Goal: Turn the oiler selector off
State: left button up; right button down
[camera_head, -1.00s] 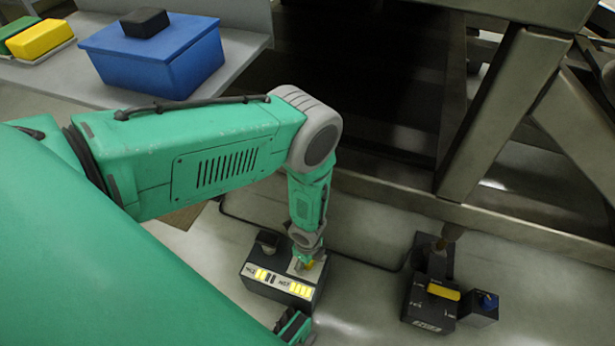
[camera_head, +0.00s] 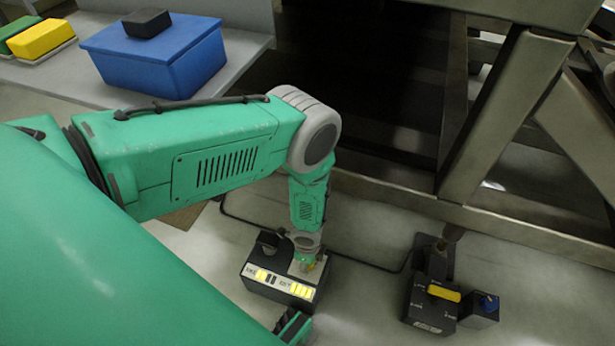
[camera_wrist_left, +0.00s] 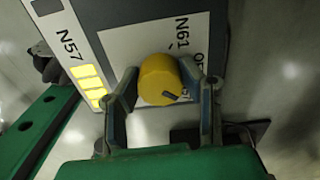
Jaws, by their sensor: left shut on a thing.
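A dark box (camera_head: 256,285) with lit yellow bars stands on the floor below my left arm. On a pale label plate (camera_wrist_left: 118,50) on this box is a round yellow selector knob (camera_wrist_left: 158,78) with a dark mark at its lower right edge. The plate reads N61 and a partly covered word starting with O. My left gripper (camera_wrist_left: 160,85) is shut on the yellow knob, one finger on each side. In the head view the left gripper (camera_head: 308,265) is at the box's right part and largely hides the knob.
A steel frame (camera_head: 505,110) rises behind. A blue bin (camera_head: 160,60) is on the bench. A black cable (camera_head: 350,262) runs along the floor.

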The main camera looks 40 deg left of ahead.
pick_arm(q)
jog(key=n, duration=0.4)
jog(key=shift+w+d+n, duration=0.1)
jog(key=shift+w+n, duration=0.1)
jog(key=shift+n, duration=0.1)
jog(key=shift+r+n, duration=0.1)
jog(key=shift+n, duration=1.6)
jog(key=shift+w+n, duration=0.1)
jog(key=shift+n, duration=0.2)
jog(key=o, duration=0.9)
jog(key=shift+o, duration=1.2)
notch_tip(320, 180, up, 12)
